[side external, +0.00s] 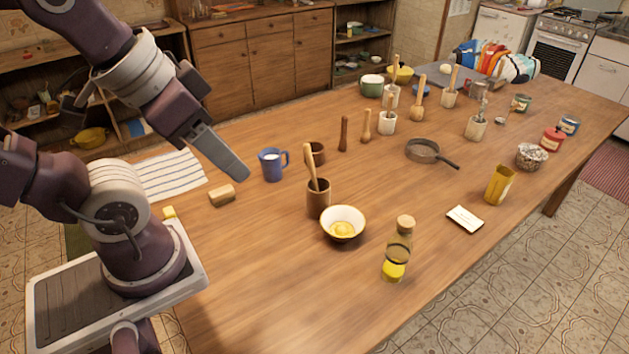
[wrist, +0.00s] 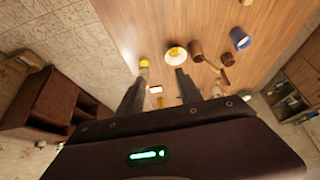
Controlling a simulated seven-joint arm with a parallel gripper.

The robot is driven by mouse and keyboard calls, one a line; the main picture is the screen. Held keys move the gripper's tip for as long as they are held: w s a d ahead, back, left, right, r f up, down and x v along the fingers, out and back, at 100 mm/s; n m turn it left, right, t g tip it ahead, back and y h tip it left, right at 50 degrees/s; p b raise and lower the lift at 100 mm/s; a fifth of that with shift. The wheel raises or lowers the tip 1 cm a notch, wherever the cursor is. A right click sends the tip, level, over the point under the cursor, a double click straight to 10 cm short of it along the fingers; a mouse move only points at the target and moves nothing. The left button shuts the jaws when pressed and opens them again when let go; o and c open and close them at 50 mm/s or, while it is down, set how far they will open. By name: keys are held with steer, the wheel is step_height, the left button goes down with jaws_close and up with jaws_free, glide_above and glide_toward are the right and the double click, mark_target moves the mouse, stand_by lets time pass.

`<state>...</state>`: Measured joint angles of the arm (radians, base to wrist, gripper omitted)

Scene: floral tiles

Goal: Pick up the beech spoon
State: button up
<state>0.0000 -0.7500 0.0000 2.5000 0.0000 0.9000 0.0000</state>
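A pale wooden handle (side external: 311,165), likely a spoon, leans upright in a dark brown cup (side external: 318,200) near the table's middle; its lower end is hidden. Other pale wooden tools stand farther back, including one (side external: 366,125) and one in a white pot (side external: 389,105), so I cannot tell for certain which is the beech spoon. My gripper (side external: 237,168) hangs above the table's left part, left of the brown cup and apart from it. In the wrist view its two fingers (wrist: 160,76) are apart with nothing held; a brown cup (wrist: 195,50) lies beyond them.
A white bowl with yellow contents (side external: 343,223) stands right beside the brown cup. A corked bottle (side external: 398,250) is nearer the front. A blue mug (side external: 272,164), a smaller brown cup (side external: 316,153) and a dark pestle (side external: 344,133) stand behind. The near tabletop is mostly clear.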

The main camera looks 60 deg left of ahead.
steer(key=m+g, duration=0.5)
steer(key=m, duration=1.4)
glide_above(308, 148)
step_height(308, 148, down, 16)
steer(key=shift+m, duration=0.4)
step_height(308, 148, down, 6)
steer(key=shift+f, duration=0.25)
steer(key=shift+w+f, duration=0.1)
steer(key=shift+f, duration=0.4)
steer(key=shift+c, duration=0.4)
jaws_close()
